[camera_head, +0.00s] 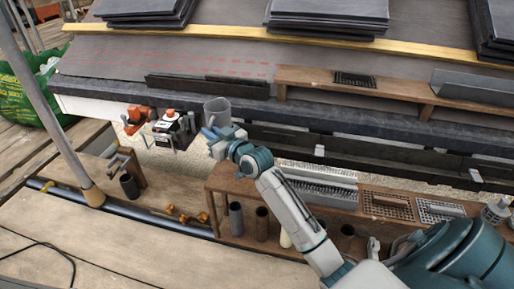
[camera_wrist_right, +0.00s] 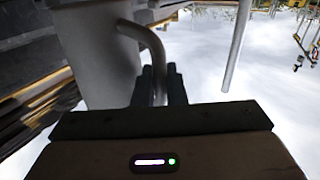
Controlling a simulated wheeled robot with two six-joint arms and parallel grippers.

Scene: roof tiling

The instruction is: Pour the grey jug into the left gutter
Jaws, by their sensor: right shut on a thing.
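The grey jug (camera_head: 217,110) is held in the air in front of the eave, left of the picture's middle. It looks roughly upright; its contents cannot be made out. My right gripper (camera_head: 212,134) is shut on the jug's handle. In the right wrist view the jug (camera_wrist_right: 95,50) fills the upper left, and the gripper's dark fingers (camera_wrist_right: 160,85) close around its curved handle (camera_wrist_right: 155,42). A dark gutter (camera_head: 300,137) runs along the eave right of the jug. Whether it continues behind the jug is hidden. My left gripper is not in view.
An orange tool (camera_head: 135,117) and a black-and-white device (camera_head: 172,129) are left of the jug. A wooden bench (camera_head: 222,184) with dark cylinders and grilles stands below my right arm. A slanted pole (camera_head: 52,110) rises at left. Slate stacks (camera_head: 325,14) lie on the roof.

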